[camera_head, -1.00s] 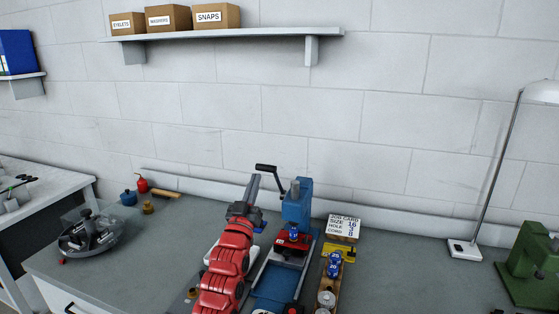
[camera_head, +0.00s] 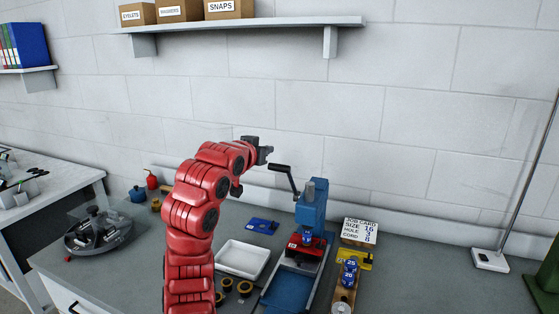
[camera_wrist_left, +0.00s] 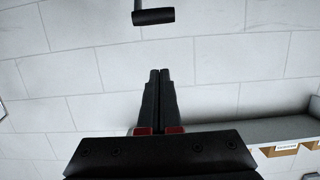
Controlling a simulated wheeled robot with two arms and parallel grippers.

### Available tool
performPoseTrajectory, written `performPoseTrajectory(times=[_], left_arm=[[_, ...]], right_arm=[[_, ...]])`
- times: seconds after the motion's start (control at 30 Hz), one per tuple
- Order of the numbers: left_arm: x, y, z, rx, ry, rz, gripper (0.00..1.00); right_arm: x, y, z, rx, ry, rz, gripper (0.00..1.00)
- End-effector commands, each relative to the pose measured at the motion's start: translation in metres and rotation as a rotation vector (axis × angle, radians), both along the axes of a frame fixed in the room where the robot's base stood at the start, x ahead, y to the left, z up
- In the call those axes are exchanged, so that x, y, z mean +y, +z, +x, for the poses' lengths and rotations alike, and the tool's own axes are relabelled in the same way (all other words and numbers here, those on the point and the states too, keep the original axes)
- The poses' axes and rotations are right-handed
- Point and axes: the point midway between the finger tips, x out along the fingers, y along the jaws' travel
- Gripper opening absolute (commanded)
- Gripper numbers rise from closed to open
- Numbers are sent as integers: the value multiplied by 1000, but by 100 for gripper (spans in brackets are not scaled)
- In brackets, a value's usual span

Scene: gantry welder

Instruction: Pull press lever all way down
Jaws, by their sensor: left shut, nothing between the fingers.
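The blue press (camera_head: 311,208) stands on the bench, with a red block (camera_head: 306,246) low on it. Its lever (camera_head: 292,181) rises to the upper left and ends in a black handle (camera_head: 280,168). My left gripper (camera_head: 268,151) is raised to the left of the handle and a little above it in the head view, apart from it. In the left wrist view the gripper (camera_wrist_left: 158,75) is shut with nothing between its fingers. The black handle (camera_wrist_left: 153,16) shows there beyond the fingertips, with a gap of wall between. My right gripper is not in view.
A white tray (camera_head: 243,259), a blue card (camera_head: 262,226) and several dark rings lie left of the press. A job card (camera_head: 360,232) and a wooden holder with blue discs (camera_head: 350,270) are on its right. A shelf (camera_head: 250,24) with boxes hangs above.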

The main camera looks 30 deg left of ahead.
Motion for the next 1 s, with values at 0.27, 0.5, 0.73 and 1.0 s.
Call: performPoseTrajectory(times=[0.27,0.5,0.73,1.0], left_arm=[[1,0,6,-1,-3,-1,0],[8,-8,44,3,-4,-8,0],[17,-18,78,-1,-3,-4,0],[22,-33,89,0,2,1,0]], right_arm=[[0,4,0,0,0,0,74],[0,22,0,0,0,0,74],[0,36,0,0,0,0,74],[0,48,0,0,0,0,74]])
